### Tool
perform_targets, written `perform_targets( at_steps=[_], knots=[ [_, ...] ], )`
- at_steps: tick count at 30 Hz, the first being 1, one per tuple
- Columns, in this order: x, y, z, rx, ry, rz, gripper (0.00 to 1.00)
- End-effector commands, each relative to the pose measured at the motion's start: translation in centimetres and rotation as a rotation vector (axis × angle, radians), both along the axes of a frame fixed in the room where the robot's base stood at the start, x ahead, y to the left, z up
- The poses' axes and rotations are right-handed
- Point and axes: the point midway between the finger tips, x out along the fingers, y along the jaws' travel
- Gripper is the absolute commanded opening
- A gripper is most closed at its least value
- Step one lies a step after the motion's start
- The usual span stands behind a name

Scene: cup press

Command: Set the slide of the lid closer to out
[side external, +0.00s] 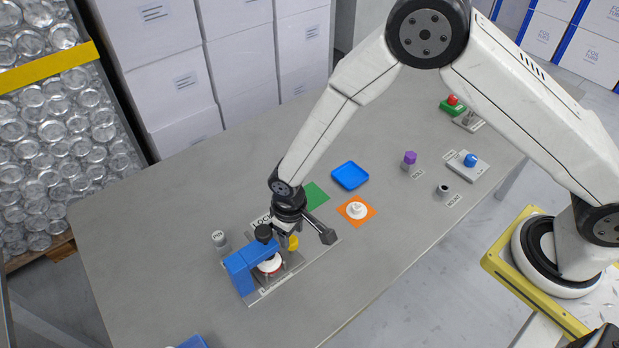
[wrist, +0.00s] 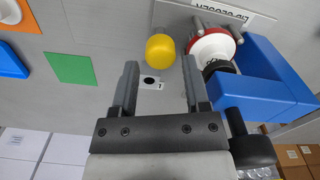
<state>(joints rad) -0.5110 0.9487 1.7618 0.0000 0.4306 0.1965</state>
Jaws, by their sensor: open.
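The lid closer is a blue press (side external: 240,280) on a grey plate at the front of the table; its blue arm also shows at the right of the wrist view (wrist: 262,85). A round white piece with a red rim (side external: 270,266) sits under the blue arm, and it shows in the wrist view too (wrist: 212,48). A yellow knob (wrist: 160,51) stands beside it. I cannot tell how the slide is set. My gripper (wrist: 158,66) is open and empty, pointing down over the plate. The yellow knob lies beyond its fingertips, apart from them.
A green square (side external: 315,196), a blue tray (side external: 350,175) and a white piece (side external: 357,210) on an orange square lie behind and right of the press. A grey cylinder (side external: 220,242) stands left of it. The table's left part is clear.

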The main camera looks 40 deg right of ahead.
Motion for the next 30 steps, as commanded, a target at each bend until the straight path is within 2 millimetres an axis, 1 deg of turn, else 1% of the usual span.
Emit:
perform_targets(
  at_steps=[3, 9, 14, 21, 23, 24, 27, 30],
  knots=[
    [-0.1, 0.0, -1.3, -0.002, 0.003, 0.000, 0.60],
    [0.0, 0.0, -2.7, 0.000, 0.001, 0.000, 0.60],
    [0.0, 0.0, -3.1, 0.000, 0.001, 0.000, 0.60],
    [0.0, 0.0, -3.1, 0.000, 0.001, 0.000, 0.60],
    [0.0, 0.0, -3.1, 0.000, 0.001, 0.000, 0.41],
    [0.0, 0.0, -3.1, 0.000, 0.001, 0.000, 0.28],
    [0.0, 0.0, -3.1, 0.000, 0.000, 0.000, 0.00],
    [0.0, 0.0, -3.0, 0.000, 0.000, 0.000, 0.00]
  ],
)
